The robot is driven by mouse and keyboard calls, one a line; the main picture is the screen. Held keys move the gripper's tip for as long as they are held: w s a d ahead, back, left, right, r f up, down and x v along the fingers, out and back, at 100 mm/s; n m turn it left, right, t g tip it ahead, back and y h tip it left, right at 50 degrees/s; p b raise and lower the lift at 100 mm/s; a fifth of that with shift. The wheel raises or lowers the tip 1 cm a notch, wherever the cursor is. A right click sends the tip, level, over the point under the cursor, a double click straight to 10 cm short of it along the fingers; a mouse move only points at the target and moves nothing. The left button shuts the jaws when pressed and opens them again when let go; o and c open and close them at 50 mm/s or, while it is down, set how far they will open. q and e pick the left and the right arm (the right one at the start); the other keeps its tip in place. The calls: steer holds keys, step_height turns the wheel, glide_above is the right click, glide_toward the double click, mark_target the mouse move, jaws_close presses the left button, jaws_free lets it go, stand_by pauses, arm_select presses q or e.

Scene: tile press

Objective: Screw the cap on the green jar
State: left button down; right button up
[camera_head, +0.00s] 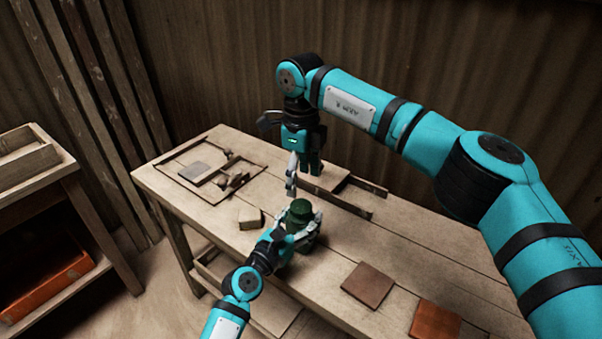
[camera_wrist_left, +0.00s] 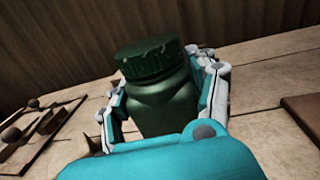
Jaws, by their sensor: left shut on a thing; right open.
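The green jar (camera_head: 302,225) stands upright on the wooden table. It fills the middle of the left wrist view (camera_wrist_left: 165,105). A ribbed dark green cap (camera_wrist_left: 147,57) sits on top of the jar, and it also shows in the head view (camera_head: 300,206). I cannot tell how tight it is. My left gripper (camera_head: 303,232) is shut on the jar's body, with a finger on each side. My right gripper (camera_head: 291,182) is open and empty, pointing down a little above and behind the jar, apart from the cap.
A wooden block (camera_head: 250,218) lies just left of the jar. A shallow frame (camera_head: 180,154) with small pieces is at the far left. Brown tiles (camera_head: 367,285) and (camera_head: 435,322) lie at the front right. A raised board with rails (camera_head: 350,203) is behind the jar.

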mark_target(301, 205)
steer(key=n, duration=0.7)
steer(key=shift+r, duration=0.25)
steer(key=shift+f, duration=4)
steer(key=c, duration=1.2)
steer(key=m, duration=0.7)
steer(key=shift+c, duration=0.2)
steer(key=m, duration=0.7)
steer(key=o, duration=1.3)
